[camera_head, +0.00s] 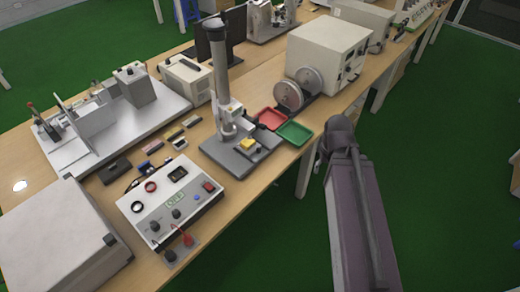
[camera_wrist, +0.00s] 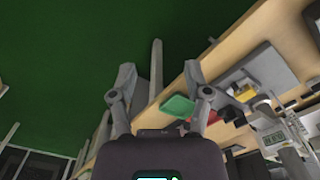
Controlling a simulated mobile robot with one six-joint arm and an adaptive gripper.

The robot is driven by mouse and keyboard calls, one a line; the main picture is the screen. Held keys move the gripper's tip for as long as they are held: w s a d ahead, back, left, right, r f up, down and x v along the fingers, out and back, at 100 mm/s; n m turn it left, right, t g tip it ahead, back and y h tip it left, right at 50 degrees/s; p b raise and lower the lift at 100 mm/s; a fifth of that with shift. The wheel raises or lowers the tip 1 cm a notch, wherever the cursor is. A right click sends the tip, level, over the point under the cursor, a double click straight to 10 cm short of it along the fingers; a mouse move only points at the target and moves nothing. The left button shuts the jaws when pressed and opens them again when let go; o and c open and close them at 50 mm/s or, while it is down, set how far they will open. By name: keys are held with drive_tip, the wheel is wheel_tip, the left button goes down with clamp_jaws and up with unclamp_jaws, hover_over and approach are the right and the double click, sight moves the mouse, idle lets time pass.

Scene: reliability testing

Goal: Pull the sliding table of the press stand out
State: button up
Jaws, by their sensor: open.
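The press stand (camera_head: 226,90) stands upright on the bench, with a tall dark column and a grey base plate. The sliding table (camera_head: 262,143) is low at the front of the stand, near the bench edge, with a yellow block (camera_head: 247,143) on it. In the wrist view the stand's grey plate (camera_wrist: 271,68) and the yellow block (camera_wrist: 245,93) show at the right, partly cut by other parts. My gripper (camera_wrist: 160,72) is open and empty, its fingers spread, apart from the stand. In the head view the gripper itself cannot be made out.
A green tray (camera_head: 294,133) and a red tray (camera_head: 271,118) lie right of the stand; the green tray also shows between my fingers (camera_wrist: 178,107). A control box (camera_head: 172,205) stands left of the stand. The green floor in front of the bench is clear.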

drive_tip(key=f+b, duration=0.1)
drive_tip(key=m+t+y+b, duration=0.3)
drive_tip(key=m+y+b, duration=1.4)
drive_tip(key=b, duration=2)
approach(258, 149)
drive_tip(key=shift+m+h, duration=0.4)
drive_tip(key=shift+m, duration=0.3)
drive_tip(key=s+d, duration=0.1)
drive_tip(key=s+d+f, duration=0.1)
drive_tip(key=d, duration=0.1)
drive_tip(key=shift+s+d, duration=0.1)
drive_tip(key=shift+s, duration=0.2)
drive_tip(key=shift+w+d+f+m+y+b, duration=0.1)
drive_tip(key=shift+w+d+m+y+b, duration=0.15)
drive_tip(key=shift+w+m+y+b, duration=0.35)
drive_tip(key=shift+w+d+m+b, duration=0.15)
drive_tip(key=shift+w+m+b, duration=0.15)
drive_tip(key=shift+b, duration=0.15)
drive_tip(key=a, duration=0.4)
drive_tip(key=w+a, duration=0.1)
drive_tip(key=a, duration=0.4)
drive_tip(key=w+a, duration=0.1)
drive_tip(key=a, duration=0.3)
drive_tip(key=shift+w+a, duration=0.25)
drive_tip(key=shift+a, duration=0.05)
